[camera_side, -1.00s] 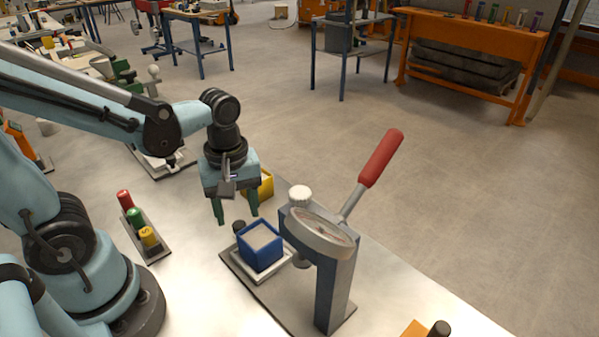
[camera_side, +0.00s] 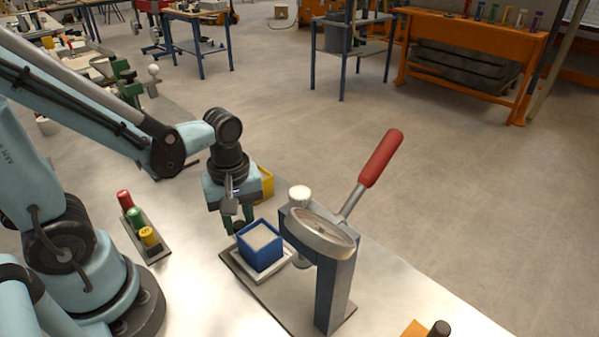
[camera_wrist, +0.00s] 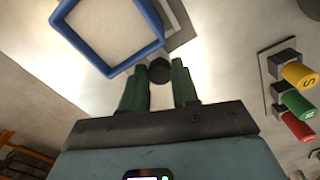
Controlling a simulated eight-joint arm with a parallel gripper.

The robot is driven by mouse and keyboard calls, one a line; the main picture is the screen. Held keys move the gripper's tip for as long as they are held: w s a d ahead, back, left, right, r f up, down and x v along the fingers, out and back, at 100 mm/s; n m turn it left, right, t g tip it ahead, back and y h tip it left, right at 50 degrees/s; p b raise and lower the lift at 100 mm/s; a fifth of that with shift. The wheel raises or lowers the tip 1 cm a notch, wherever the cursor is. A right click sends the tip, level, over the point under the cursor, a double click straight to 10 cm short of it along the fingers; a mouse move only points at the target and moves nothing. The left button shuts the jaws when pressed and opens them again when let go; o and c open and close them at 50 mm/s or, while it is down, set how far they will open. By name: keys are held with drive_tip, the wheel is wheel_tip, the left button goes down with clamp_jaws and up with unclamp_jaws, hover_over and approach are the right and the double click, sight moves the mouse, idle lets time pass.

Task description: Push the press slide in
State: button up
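The press (camera_side: 335,290) stands on the bench with a red lever raised and a white knob on top. Its slide (camera_side: 275,272) is a pale plate on the base, out to the left of the press head. A blue box of pale sand (camera_side: 262,258) sits on the slide; it also shows in the wrist view (camera_wrist: 100,68). My gripper (camera_side: 238,224) is low at the slide's left end. The fingertips are partly hidden in the side view.
A rack with red, green and yellow cylinders (camera_side: 134,222) stands left of my gripper. A yellow bin (camera_side: 266,183) is close behind it. An orange piece with a black knob (camera_side: 438,329) lies at the front right edge.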

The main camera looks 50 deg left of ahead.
clamp_jaws()
drive_tip(key=shift+d, duration=0.1)
drive_tip(key=d, duration=0.7)
drive_tip(key=shift+d, duration=0.25)
drive_tip(key=o, duration=0.7)
unclamp_jaws()
drive_tip(key=shift+r, duration=6.05)
